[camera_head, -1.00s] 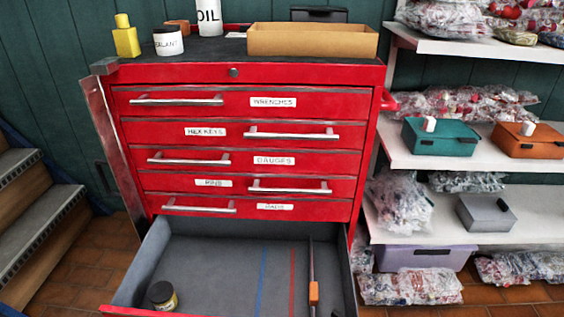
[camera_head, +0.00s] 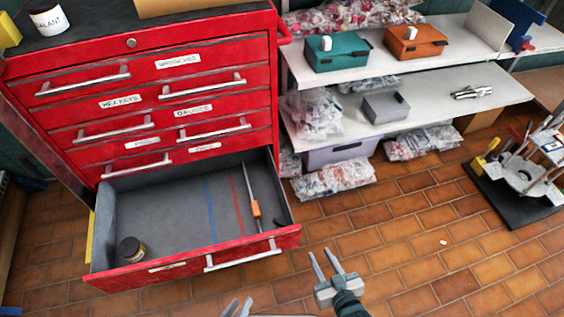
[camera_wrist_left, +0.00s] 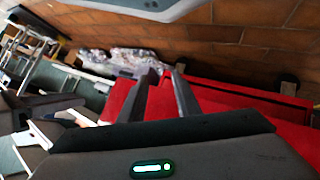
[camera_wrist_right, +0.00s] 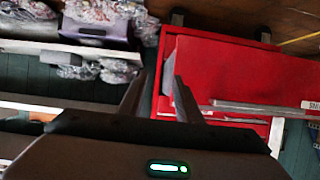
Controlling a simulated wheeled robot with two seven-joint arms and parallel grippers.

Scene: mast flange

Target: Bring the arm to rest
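My right gripper (camera_head: 325,257) is in the head view at the bottom, in front of the open drawer's right corner. Its two fingers are apart with nothing between them, as the right wrist view also shows (camera_wrist_right: 155,82). My left gripper (camera_head: 238,305) shows only its fingertips at the bottom edge of the head view, left of the right one. In the left wrist view its fingers (camera_wrist_left: 160,78) are apart and empty. Both grippers appear clear of the red cabinet (camera_head: 150,75).
The bottom drawer (camera_head: 165,205) is pulled out, holding a small jar (camera_head: 131,250) and an orange-handled tool (camera_head: 255,208). Shelves (camera_head: 450,110) stand to the right, with a dark-based stand (camera_head: 515,200) beyond. Tiled floor (camera_head: 420,260) lies open at the lower right.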

